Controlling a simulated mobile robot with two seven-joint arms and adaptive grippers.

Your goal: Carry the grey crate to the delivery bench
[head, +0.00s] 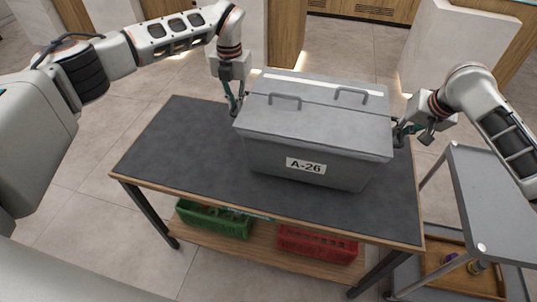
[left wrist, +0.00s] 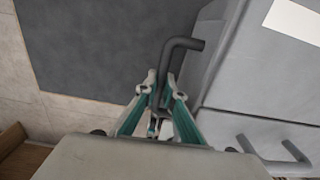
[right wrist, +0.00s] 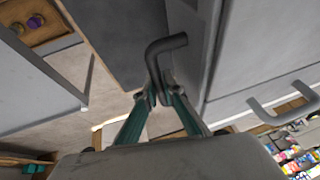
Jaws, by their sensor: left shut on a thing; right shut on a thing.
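The grey crate (head: 310,130) is closed with a lid and bears an "A-26" label. It is over the right half of a dark-topped table (head: 190,145); I cannot tell whether its base touches the top. My left gripper (head: 235,108) is at its left end, and the left wrist view shows the fingers (left wrist: 160,100) shut on a dark side handle (left wrist: 181,48). My right gripper (head: 400,130) is at its right end, and the right wrist view shows its fingers (right wrist: 159,92) shut on the other side handle (right wrist: 165,46). The far side of the crate is hidden.
A green basket (head: 214,219) and a red basket (head: 318,244) sit on the table's lower shelf. A grey cart (head: 490,190) with a wooden tray (head: 455,275) below stands close on the right. White counters (head: 450,50) stand behind. The table's left half is clear.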

